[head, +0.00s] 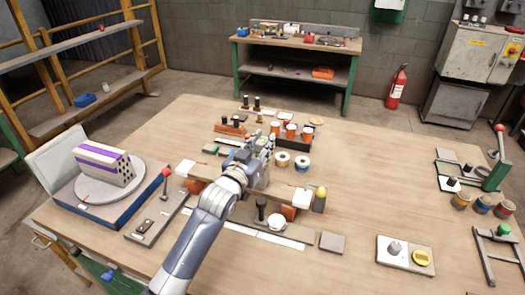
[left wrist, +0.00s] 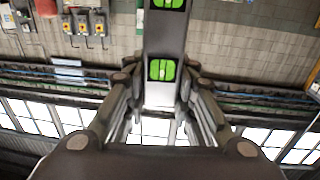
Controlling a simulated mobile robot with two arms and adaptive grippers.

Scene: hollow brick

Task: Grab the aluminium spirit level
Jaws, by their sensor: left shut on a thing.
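The aluminium spirit level (left wrist: 163,35) is a grey bar with green bubble vials. In the left wrist view it runs up the middle of the picture, between the two fingers of my left gripper (left wrist: 161,84). The fingers are shut on it, one on each side. In the head view my left gripper (head: 253,156) is over the middle of the wooden table (head: 350,170), and the arm and hand hide most of the level there. My right gripper is not in view.
A turntable (head: 77,184) with a hollow brick (head: 104,165) stands at the left. Orange-labelled cans (head: 291,131), tape rolls (head: 302,163) and a white strip (head: 270,234) lie around the arm. A plate with a yellow gauge (head: 405,256) is at the right front. The table's centre right is clear.

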